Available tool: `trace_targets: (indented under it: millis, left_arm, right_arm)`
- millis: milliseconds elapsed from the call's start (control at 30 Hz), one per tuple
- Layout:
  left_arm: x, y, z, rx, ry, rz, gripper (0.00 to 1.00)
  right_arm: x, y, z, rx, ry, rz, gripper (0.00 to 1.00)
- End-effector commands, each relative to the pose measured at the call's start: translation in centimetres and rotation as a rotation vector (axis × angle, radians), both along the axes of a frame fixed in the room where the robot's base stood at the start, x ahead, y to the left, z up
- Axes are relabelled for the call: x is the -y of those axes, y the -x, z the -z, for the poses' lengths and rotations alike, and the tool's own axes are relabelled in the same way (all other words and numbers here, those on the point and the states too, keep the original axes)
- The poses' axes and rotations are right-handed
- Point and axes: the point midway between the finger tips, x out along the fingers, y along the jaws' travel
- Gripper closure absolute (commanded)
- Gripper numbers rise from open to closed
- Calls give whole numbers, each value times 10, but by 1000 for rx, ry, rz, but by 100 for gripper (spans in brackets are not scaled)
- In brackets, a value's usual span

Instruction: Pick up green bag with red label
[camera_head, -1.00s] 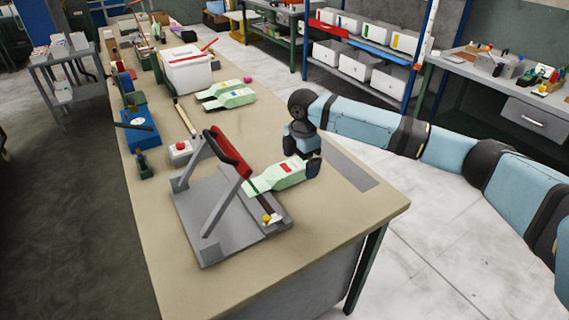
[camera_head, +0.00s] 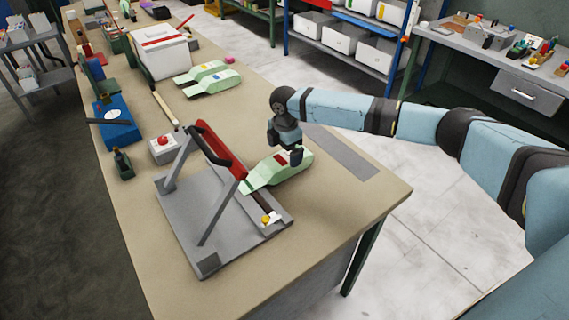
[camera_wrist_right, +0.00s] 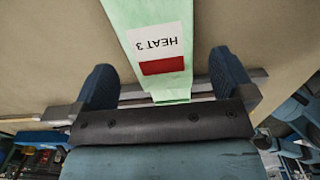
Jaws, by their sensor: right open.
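The green bag with a red label (camera_head: 291,171) lies on the workbench, its left end at the press (camera_head: 185,225) with the raised red handle. In the right wrist view the bag (camera_wrist_right: 121,12) runs between my fingers, with a white label reading HEAT 3 and a red block. My right gripper (camera_head: 284,145) is open just over the bag near its red label; in the wrist view its fingers (camera_wrist_right: 165,80) stand on either side of the bag, apart from it. Whether the fingertips reach bag height is unclear. My left gripper is out of view.
Two more green bags, with yellow (camera_head: 209,69) and blue (camera_head: 213,81) labels, lie farther back. A white box (camera_head: 160,53), a red-button box (camera_head: 163,150) and a blue case (camera_head: 112,124) stand along the left side. A grey mat (camera_head: 345,155) lies right of my gripper.

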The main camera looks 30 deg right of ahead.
Motion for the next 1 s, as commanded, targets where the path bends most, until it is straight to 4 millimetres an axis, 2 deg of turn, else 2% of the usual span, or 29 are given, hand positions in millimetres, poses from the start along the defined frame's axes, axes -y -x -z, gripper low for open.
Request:
trace_targets:
  millis: [400, 667, 767, 900, 1000]
  left_arm:
    - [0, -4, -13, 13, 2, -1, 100]
    - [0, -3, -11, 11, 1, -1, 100]
    - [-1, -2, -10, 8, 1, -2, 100]
    - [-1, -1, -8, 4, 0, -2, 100]
    - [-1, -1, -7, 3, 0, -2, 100]
  right_arm:
    - [0, 0, 50, -3, 0, 1, 0]
    - [0, 0, 54, -1, 0, 1, 0]
    - [0, 0, 54, -1, 0, 1, 18]
    - [0, 0, 53, -1, 0, 0, 49]
    - [0, 0, 53, -1, 0, 0, 53]
